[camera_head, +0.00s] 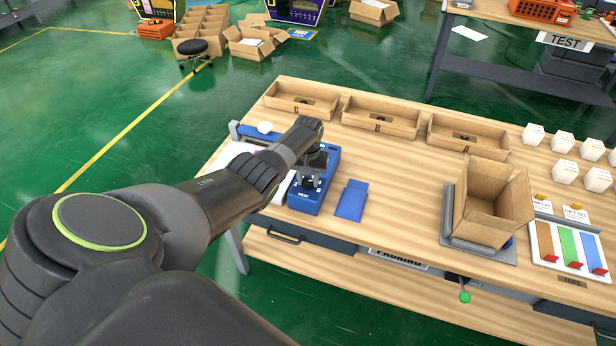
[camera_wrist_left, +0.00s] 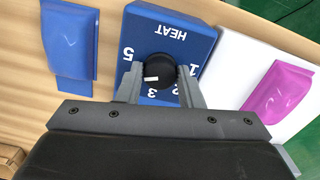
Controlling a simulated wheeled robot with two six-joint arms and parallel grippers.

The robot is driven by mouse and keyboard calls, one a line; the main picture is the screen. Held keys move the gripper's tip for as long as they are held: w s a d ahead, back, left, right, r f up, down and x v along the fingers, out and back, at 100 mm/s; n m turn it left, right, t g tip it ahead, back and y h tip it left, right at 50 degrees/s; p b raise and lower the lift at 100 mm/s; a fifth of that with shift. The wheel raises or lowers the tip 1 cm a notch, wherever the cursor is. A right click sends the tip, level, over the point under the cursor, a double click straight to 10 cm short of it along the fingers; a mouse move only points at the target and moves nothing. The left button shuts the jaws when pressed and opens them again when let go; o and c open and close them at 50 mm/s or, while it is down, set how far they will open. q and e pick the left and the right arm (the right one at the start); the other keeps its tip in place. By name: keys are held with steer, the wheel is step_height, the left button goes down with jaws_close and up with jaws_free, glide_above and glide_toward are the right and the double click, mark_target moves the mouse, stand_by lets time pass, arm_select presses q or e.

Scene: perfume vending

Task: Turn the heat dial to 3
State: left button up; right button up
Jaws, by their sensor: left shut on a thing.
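The blue heat unit (camera_head: 307,201) stands at the left of the packing table. In the left wrist view its blue face (camera_wrist_left: 150,30) reads HEAT, with 1, 2, 3 and 5 showing. A finger seems to cover the spot between 5 and 3. The black dial (camera_wrist_left: 160,70) has a white mark pointing left and slightly down, between 5 and 3, towards that finger. My left gripper (camera_head: 311,179) reaches down onto the unit. In the wrist view its fingers (camera_wrist_left: 160,76) are shut on the dial, one each side. My right gripper is out of view.
A blue pouch (camera_head: 351,200) lies right of the unit, and a pink pouch (camera_wrist_left: 277,92) lies on a white surface on its other side. Several cardboard trays (camera_head: 379,117) line the back. An open box (camera_head: 492,203) stands at right, with bare tabletop (camera_head: 405,195) between.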

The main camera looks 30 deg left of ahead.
arm_select(q)
steer(key=n, duration=0.3)
steer(key=shift+n+p, duration=0.35)
steer(key=shift+n, duration=0.05)
steer(key=n, duration=0.3)
steer(key=shift+n, duration=0.3)
steer(key=n+p, duration=0.1)
steer(key=n, duration=0.5)
steer(key=shift+n, duration=0.3)
steer(key=o, duration=1)
steer(key=shift+c, duration=0.2)
